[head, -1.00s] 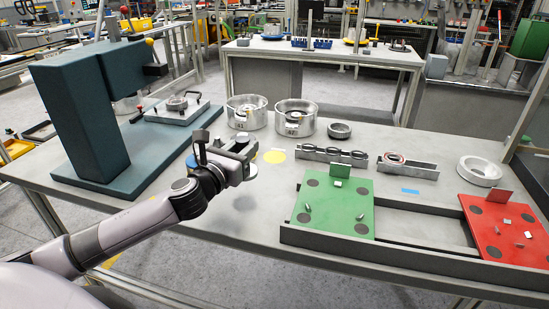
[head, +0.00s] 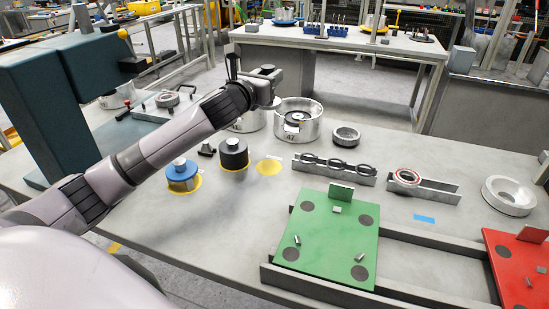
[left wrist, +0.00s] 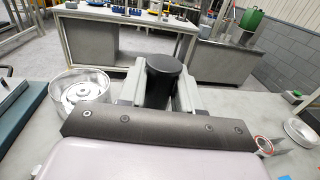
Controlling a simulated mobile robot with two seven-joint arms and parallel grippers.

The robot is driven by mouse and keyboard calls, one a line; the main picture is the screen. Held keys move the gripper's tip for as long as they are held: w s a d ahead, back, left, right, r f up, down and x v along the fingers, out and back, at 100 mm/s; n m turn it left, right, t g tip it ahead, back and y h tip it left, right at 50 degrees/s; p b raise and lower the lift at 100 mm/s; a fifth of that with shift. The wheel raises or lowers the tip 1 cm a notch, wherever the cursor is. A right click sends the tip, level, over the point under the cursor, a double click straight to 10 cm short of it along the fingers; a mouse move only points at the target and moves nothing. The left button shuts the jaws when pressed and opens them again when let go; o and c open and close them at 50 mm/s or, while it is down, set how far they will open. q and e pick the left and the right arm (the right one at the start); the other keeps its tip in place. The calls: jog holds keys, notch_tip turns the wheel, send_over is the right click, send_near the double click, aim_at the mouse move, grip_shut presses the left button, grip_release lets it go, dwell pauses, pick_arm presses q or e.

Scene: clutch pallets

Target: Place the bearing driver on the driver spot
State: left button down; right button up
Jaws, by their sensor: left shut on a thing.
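In the head view the gripper and arm hide this cylinder. A bare round yellow spot (head: 269,168) lies on the table, below the gripper in the picture. I cannot tell whether it is the driver spot. A blue-topped tool (head: 182,176) and a black-topped tool (head: 233,155) stand on yellow spots to its left. My right gripper is out of view.
A rack of black rings (head: 335,172) and a green pallet (head: 325,240) are to the right. A dark teal press (head: 35,110) stands at left.

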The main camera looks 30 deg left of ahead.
pick_arm(q)
jog(key=shift+s+f+b, duration=0.1)
jog(key=shift+f+b, duration=1.6)
jog(key=shift+f, duration=8)
jog(key=c, duration=1.1)
grip_release()
jog(key=shift+f, duration=0.3)
jog(key=o, duration=0.3)
jog(key=shift+r, duration=0.2)
jog(key=s, duration=0.4)
jog(key=s+d, duration=0.1)
jog(key=s, duration=0.7)
jog(key=shift+d, duration=0.15)
